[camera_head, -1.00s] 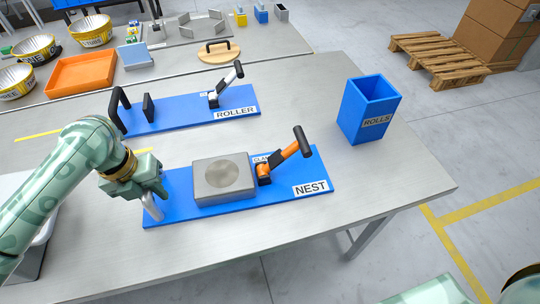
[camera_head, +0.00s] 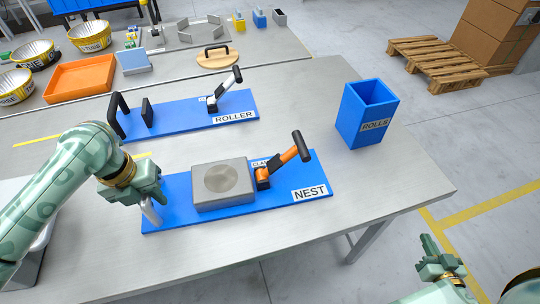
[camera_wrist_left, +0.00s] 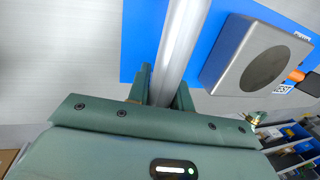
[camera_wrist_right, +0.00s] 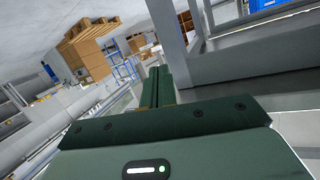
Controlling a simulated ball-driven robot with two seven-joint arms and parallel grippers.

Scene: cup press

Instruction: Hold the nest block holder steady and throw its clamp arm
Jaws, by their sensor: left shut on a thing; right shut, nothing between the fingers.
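The nest holder is a blue base plate (camera_head: 270,197) with a NEST label, on the near table. A grey block (camera_head: 222,186) with a round hollow sits on it. An orange clamp arm (camera_head: 285,160) with a black grip slants up to the right from beside the block. My left gripper (camera_head: 150,207) is shut on a silver upright post at the plate's left end. The post (camera_wrist_left: 180,45) also shows between the fingers in the left wrist view. My right gripper (camera_head: 430,250) is shut and empty, off the table's right side; its fingers (camera_wrist_right: 158,85) touch in the right wrist view.
A blue ROLLER plate (camera_head: 185,115) with a silver-and-black lever lies behind the nest holder. A blue ROLLS bin (camera_head: 366,115) stands to the right. Bare tabletop (camera_head: 370,185) lies between the nest holder and the table's right edge.

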